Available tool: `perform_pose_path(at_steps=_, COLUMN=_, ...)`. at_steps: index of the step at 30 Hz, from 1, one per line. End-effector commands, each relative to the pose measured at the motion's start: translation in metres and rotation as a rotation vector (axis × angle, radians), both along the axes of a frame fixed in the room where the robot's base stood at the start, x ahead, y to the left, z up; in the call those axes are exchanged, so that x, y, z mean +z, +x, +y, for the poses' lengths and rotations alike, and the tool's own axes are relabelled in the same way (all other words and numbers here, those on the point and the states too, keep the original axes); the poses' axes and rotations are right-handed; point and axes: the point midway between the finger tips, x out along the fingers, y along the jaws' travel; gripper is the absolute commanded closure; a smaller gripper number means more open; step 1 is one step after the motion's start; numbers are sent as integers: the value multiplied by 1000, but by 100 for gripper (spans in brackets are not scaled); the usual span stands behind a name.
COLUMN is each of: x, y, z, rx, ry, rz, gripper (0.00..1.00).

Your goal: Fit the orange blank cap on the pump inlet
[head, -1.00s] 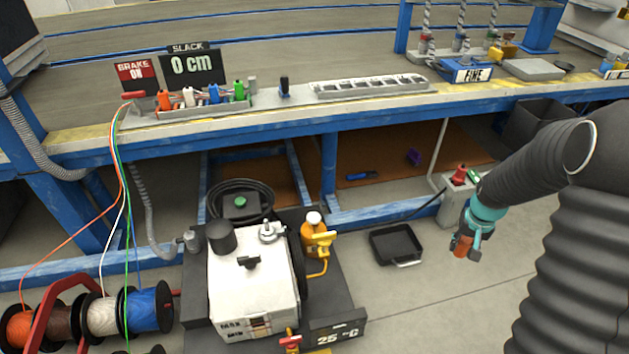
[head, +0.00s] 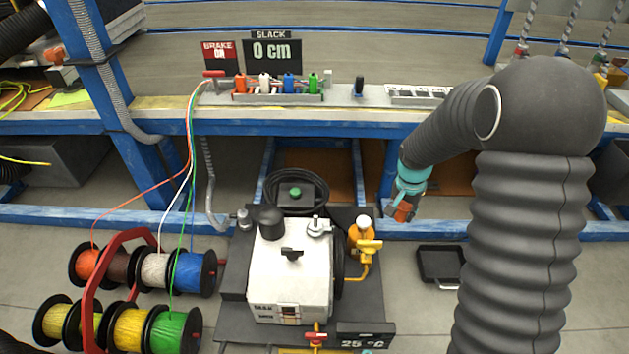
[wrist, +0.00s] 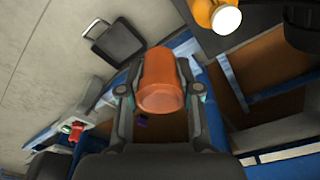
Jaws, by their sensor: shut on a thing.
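My gripper (head: 408,195) is shut on the orange blank cap (head: 403,211), holding it in the air right of the pump and in front of the bench. In the wrist view the cap (wrist: 160,78) sits between the two fingers of my gripper (wrist: 159,94). The white pump (head: 290,262) stands on a dark base, with a black round part and a metal fitting (head: 317,228) on top. Another grey fitting (head: 244,218) is at its back left. I cannot tell for sure which opening is the inlet. The cap is clear of the pump.
An orange bottle with a white top (head: 361,229) and a yellow pipe stand at the pump's right. A black tray (head: 440,262) lies on the floor. Cable reels (head: 150,270) are at the left. The blue bench (head: 345,122) runs behind.

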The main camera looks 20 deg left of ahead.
Motion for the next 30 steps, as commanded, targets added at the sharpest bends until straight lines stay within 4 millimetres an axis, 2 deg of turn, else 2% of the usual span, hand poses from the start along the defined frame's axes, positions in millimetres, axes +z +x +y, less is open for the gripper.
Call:
perform_pose_path(at_steps=1, x=10, y=-1, z=15, rx=-37, ry=-1, rz=-1, gripper=96)
perform_pose_path(at_steps=11, x=48, y=-20, z=104, rx=-400, ry=2, rz=-1, gripper=96)
perform_pose_path(at_steps=18, x=77, y=-45, z=168, rx=-687, ry=2, rz=-1, gripper=96)
perform_pose_path(at_steps=24, x=94, y=-64, z=206, rx=-871, ry=3, rz=-3, gripper=96)
perform_pose_path(at_steps=30, x=99, y=-73, z=220, rx=-954, ry=2, rz=-1, gripper=96)
